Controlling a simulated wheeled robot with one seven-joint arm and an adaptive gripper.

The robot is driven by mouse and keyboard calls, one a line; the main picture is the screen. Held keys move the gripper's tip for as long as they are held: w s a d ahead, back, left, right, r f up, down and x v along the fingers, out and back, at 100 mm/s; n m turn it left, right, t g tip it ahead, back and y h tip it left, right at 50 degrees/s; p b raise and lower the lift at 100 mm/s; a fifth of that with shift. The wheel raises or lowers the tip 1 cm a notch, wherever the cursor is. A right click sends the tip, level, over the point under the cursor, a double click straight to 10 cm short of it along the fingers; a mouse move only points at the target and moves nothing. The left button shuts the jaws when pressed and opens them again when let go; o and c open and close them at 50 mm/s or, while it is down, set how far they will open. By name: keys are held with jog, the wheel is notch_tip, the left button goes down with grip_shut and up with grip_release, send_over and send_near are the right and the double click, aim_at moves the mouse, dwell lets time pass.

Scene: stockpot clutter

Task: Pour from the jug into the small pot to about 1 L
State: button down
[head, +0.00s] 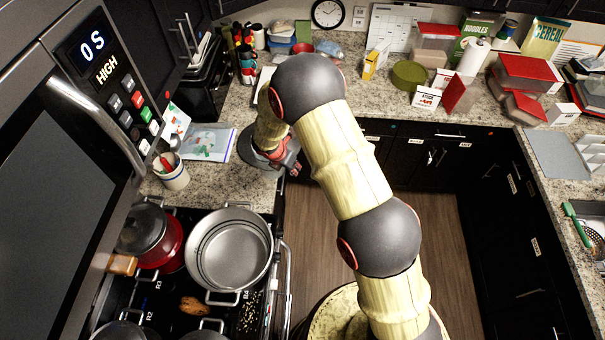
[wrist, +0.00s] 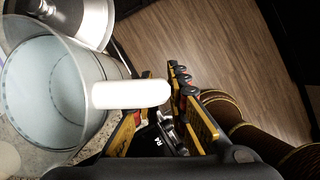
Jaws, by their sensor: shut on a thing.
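A clear jug (wrist: 48,95) with a white handle (wrist: 130,94) fills the left of the wrist view. Its inside looks pale bluish; I cannot tell the liquid level. My gripper (wrist: 165,110) is shut on the handle. In the head view my gripper (head: 290,160) is over the counter edge beyond the stove, and my arm hides most of the jug. A steel pot (head: 228,250) stands open on the stove's right side; I see no liquid in it. A red pot (head: 152,236) stands left of it. I cannot tell which is the small pot.
A crock with utensils (head: 171,171) and a plastic bag (head: 207,142) lie on the counter behind the stove. The microwave (head: 75,130) overhangs the stove's left. Boxes and containers crowd the back counter. The floor (head: 320,215) between the counters is clear.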

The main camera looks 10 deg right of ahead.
aim_at(269, 171)
jog(key=a+r+n+y, duration=0.1)
jog(key=a+n, duration=0.2)
jog(key=a+r+n+t+y+p, duration=0.1)
jog(key=a+n, duration=0.1)
jog(key=n, duration=0.2)
jog(key=a+r+n+y+p, duration=0.1)
jog(key=a+n, duration=0.2)
jog(key=n, duration=0.1)
jog(key=shift+s+a+r+t+y, duration=0.1)
jog(key=shift+s+a+t+y, duration=0.1)
jog(key=shift+a+t+y, duration=0.15)
jog(key=s+a+n+y, duration=0.2)
jog(key=s+a+n, duration=0.2)
jog(key=n, duration=0.4)
jog(key=shift+s+g+y, duration=0.15)
jog(key=shift+g+y, duration=0.2)
jog(key=shift+g, duration=0.1)
jog(key=shift+w+d+r+t+b, duration=0.1)
jog(key=shift+w+r+t+b, duration=0.15)
jog(key=shift+r+t+b, duration=0.5)
jog(key=shift+w+d+r+n+t+h+b, duration=0.15)
jog(key=shift+r+t+h+b, duration=0.3)
jog(key=shift+b, duration=0.45)
jog(key=shift+w+r+n+t+h+b, duration=0.1)
jog(key=shift+r+n+t+h+b, duration=0.15)
jog(key=shift+r+h+b, duration=0.4)
jog(key=shift+r+t+b, duration=0.25)
jog(key=shift+r+b, duration=0.3)
jog(key=shift+b, duration=0.45)
